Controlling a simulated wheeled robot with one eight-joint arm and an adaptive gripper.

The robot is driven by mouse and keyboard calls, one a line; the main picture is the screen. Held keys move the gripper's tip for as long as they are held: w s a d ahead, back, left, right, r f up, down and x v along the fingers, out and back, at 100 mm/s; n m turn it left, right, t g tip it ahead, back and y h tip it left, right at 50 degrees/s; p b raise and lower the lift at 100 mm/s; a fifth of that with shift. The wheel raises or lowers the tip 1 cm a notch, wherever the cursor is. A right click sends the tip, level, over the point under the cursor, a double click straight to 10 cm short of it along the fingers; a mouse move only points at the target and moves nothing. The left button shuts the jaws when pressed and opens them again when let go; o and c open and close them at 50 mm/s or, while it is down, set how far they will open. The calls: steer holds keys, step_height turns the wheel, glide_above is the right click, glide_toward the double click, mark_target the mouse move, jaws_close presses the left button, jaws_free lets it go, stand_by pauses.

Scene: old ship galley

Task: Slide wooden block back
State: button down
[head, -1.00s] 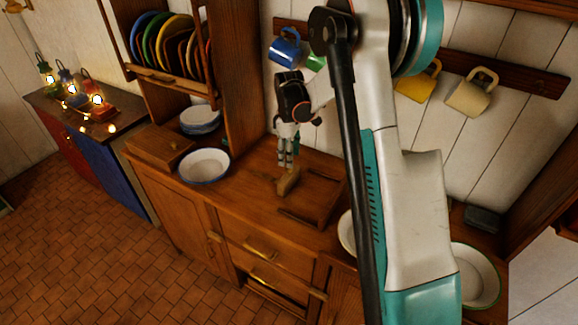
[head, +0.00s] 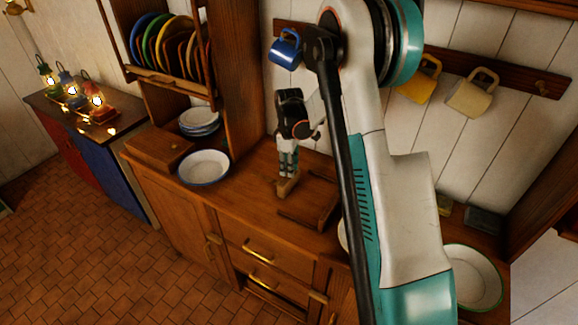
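A small wooden block (head: 287,188) stands on the wooden counter (head: 245,200), left of a low wooden tray-like frame (head: 318,215). My gripper (head: 288,174) points down right at the block, its fingertips at the block's upper side. The fingers look close together. At this size I cannot tell whether they grip the block or only touch it. My arm hides the right part of the counter.
A white bowl (head: 204,167) and a wooden box (head: 158,147) stand on the counter to the left. A dish rack (head: 160,76) with coloured plates hangs above. Mugs, such as a blue one (head: 287,50), hang on the wall rail. Another bowl (head: 474,278) is at right.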

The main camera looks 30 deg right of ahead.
steer(key=w+a+b, duration=0.1)
steer(key=w+a, duration=0.7)
steer(key=w, duration=0.4)
steer(key=shift+w, duration=0.2)
steer(key=shift+a+r, duration=0.1)
steer(key=c, duration=1.5)
jaws_free()
steer(key=shift+o, duration=1)
steer(key=shift+w+a, duration=0.1)
step_height(320, 180, up, 12)
